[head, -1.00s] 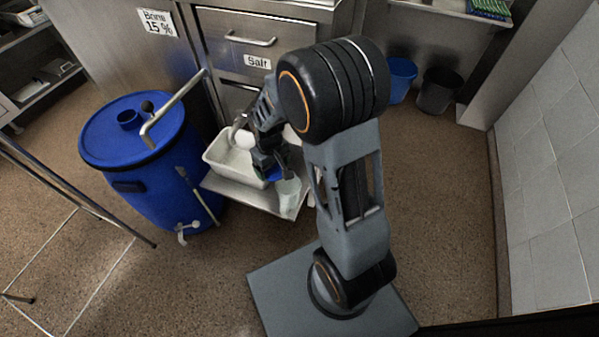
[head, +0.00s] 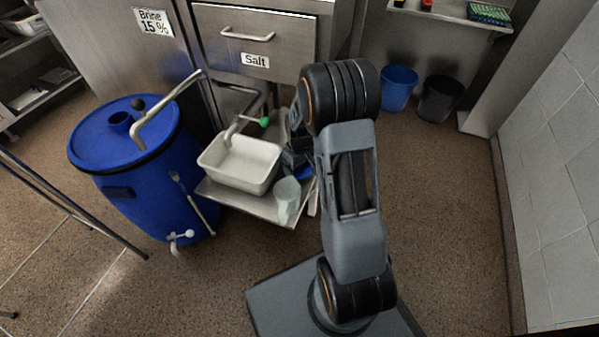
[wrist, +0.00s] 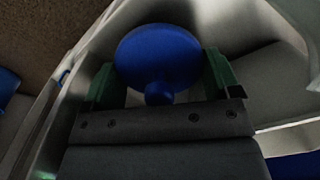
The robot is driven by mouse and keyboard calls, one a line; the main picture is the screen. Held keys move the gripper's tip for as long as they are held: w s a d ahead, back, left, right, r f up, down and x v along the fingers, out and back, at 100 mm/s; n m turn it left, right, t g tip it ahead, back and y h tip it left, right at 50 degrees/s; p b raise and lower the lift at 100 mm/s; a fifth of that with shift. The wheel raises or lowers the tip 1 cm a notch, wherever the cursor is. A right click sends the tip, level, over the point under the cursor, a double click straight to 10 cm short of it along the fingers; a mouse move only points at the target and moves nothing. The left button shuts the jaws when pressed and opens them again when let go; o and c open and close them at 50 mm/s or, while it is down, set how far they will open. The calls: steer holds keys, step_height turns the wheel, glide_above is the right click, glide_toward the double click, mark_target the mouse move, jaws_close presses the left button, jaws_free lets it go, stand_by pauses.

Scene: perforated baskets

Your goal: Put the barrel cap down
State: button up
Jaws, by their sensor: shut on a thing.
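The barrel cap (wrist: 158,55) is a round blue disc with a short knob. In the wrist view my gripper (wrist: 160,88) has a green finger on each side of the knob and is shut on it. In the head view a sliver of the blue cap (head: 304,173) shows by my gripper, at the right end of the steel shelf (head: 235,198). My arm hides most of the gripper there. I cannot tell whether the cap touches anything below. The blue barrel (head: 140,190) stands at left, with an open round neck (head: 121,121) on its lid.
A white tub (head: 243,162) and a translucent cup (head: 287,198) stand on the shelf, left of my gripper. A tap with a green knob (head: 264,122) is behind the tub. A bent metal pipe (head: 165,105) rises over the barrel. Blue (head: 398,88) and dark (head: 439,97) bins stand at the back.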

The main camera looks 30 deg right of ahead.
steer(key=shift+a+f+b, duration=0.1)
steer(key=shift+f+b, duration=0.2)
steer(key=shift+f, duration=1.05)
steer(key=shift+f, duration=0.2)
steer(key=o, duration=0.8)
steer(key=shift+c, duration=0.2)
steer(key=shift+r, duration=0.1)
step_height(320, 180, up, 12)
steer(key=p, duration=0.4)
step_height(320, 180, up, 8)
steer(key=m+t, duration=0.1)
glide_above(299, 171)
steer(key=s+a, duration=0.4)
steer(key=s+a+r+m+t, duration=0.1)
steer(key=s+a+r, duration=0.1)
steer(key=s, duration=0.3)
steer(key=s+a+r+m, duration=0.1)
steer(key=s+a+r, duration=0.1)
steer(key=s, duration=0.3)
steer(key=shift+s+a+r+t, duration=0.25)
steer(key=shift+s+r+t, duration=0.15)
steer(key=shift+r, duration=0.1)
